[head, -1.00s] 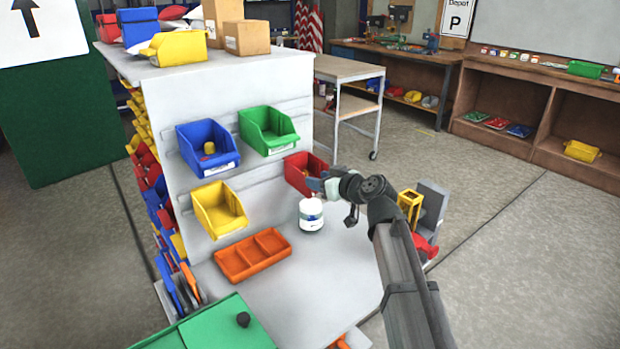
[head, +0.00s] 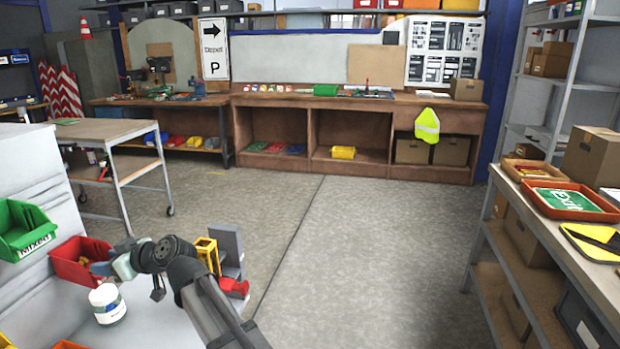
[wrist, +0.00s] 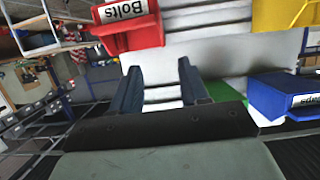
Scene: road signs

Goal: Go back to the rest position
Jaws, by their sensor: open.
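My gripper (head: 104,268) is at the lower left of the head view, in front of the red bin (head: 78,262) and just above a white jar (head: 108,304). In the wrist view my gripper (wrist: 160,82) shows two dark fingers spread apart with nothing between them. The red bin labelled "Bolts" (wrist: 132,28) lies just beyond the fingers there. The jar stands upright on the grey worktop.
A green bin (head: 25,232) hangs on the panel at left. A yellow and grey item (head: 208,255) stands beside my arm. A metal trolley (head: 125,150) is behind. The floor in the middle is clear; a shelf with trays (head: 565,200) stands at right.

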